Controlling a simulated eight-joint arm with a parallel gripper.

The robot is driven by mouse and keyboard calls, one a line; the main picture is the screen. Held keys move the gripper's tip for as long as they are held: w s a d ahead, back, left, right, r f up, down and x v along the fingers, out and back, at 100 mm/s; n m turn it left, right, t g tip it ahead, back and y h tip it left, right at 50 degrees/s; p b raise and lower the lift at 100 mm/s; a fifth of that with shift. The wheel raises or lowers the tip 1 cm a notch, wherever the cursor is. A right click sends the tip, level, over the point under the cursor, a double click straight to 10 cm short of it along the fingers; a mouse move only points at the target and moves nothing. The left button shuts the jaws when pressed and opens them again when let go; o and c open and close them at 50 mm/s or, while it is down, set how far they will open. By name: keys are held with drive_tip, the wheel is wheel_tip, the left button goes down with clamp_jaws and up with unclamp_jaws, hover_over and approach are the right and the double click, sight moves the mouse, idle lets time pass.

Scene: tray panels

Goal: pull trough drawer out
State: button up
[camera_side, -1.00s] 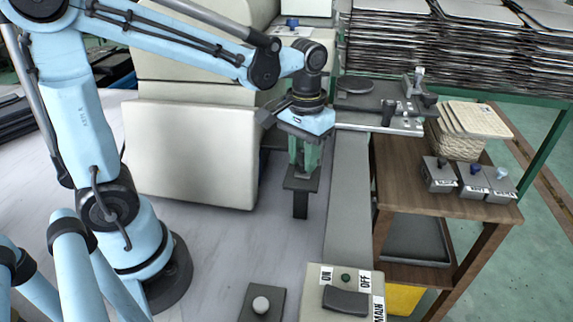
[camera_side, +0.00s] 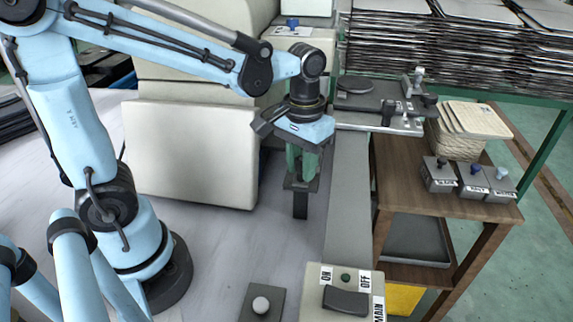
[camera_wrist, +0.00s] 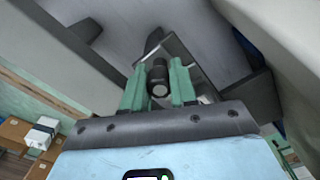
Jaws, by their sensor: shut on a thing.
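My gripper (camera_side: 302,172) points down beside the cream machine housing, its green fingers low over the grey floor plate. In the wrist view my gripper (camera_wrist: 159,68) has its two green fingers on either side of a dark round knob (camera_wrist: 159,88), shut on it. The knob stands by a grey metal plate (camera_wrist: 184,60), which I take for part of the trough drawer. In the side view a small dark plate (camera_side: 294,184) with a black bar (camera_side: 300,206) below it shows at the fingertips. The knob is hidden there, and how far the drawer is out cannot be told.
The cream housing (camera_side: 190,155) stands close on the left. A long grey rail (camera_side: 346,200) runs on the right, with an ON/OFF control box (camera_side: 340,292) and a white-knobbed box (camera_side: 262,306) in front. A wooden table (camera_side: 400,165) holds several small boxes.

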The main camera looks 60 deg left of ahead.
drive_tip(key=shift+s+d, duration=1.15)
drive_tip(key=o, duration=0.7)
drive_tip(key=shift+r, duration=3.5)
drive_tip(key=f, duration=0.7)
drive_tip(key=shift+w+a, duration=0.25)
